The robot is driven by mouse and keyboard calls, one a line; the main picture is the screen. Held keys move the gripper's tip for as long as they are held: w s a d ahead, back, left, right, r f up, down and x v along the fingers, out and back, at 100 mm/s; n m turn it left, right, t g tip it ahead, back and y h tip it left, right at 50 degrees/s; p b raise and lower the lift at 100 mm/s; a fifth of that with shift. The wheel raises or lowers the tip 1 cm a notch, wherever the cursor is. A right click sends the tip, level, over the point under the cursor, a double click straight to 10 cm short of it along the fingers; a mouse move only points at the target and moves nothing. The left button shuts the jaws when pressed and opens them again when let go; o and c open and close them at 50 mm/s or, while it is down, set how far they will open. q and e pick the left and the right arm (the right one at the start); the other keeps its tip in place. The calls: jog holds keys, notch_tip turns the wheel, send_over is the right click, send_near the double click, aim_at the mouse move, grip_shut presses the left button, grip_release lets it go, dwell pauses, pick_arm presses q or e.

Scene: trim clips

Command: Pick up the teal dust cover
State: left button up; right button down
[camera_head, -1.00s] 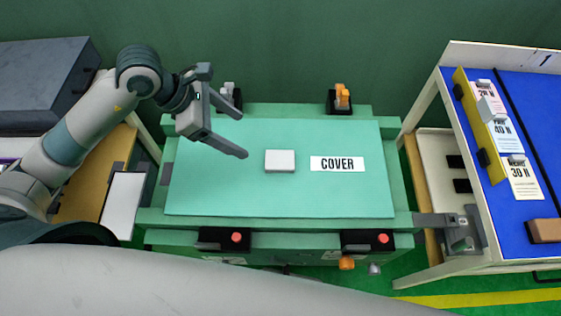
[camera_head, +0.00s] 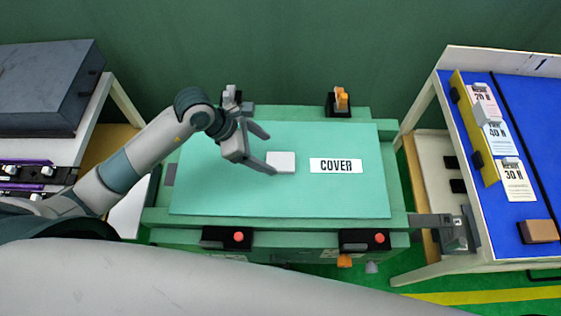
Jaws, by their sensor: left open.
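The teal dust cover (camera_head: 320,198) is a flat sheet lying on the green workstation in the middle of the view. It bears a white label reading COVER (camera_head: 336,166) and a white block-shaped grip (camera_head: 281,162) near its centre. My left gripper (camera_head: 268,152) is open just left of the white block, with one finger past its upper left and the other close to its lower left edge. I cannot tell whether that finger touches the block. Part of the cover's upper left is hidden behind the gripper. My right gripper is not in view.
Red buttons (camera_head: 239,237) and (camera_head: 380,238) sit at the workstation's front edge. An orange clamp (camera_head: 342,98) stands at the back. A blue-topped table (camera_head: 530,110) with yellow-backed cards is at right. A dark grey case (camera_head: 45,85) is at left.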

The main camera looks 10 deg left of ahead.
aim_at(280, 161)
pick_arm(q)
jog(key=shift+w+d+f, duration=0.1)
jog(key=shift+d+f, duration=0.25)
jog(key=shift+f, duration=0.15)
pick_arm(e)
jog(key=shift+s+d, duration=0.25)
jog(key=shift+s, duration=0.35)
pick_arm(q)
jog(key=shift+f, duration=0.1)
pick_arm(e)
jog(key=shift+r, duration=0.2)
pick_arm(q)
jog(key=shift+d+f+p, duration=0.2)
jog(key=shift+p, duration=0.2)
jog(key=p+x, duration=0.1)
jog(key=x, duration=0.3)
jog(key=shift+a+p, duration=0.1)
jog(key=shift+p, duration=0.2)
jog(key=shift+f, duration=0.25)
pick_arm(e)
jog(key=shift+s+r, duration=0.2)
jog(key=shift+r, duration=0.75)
pick_arm(q)
jog(key=shift+c, duration=0.6)
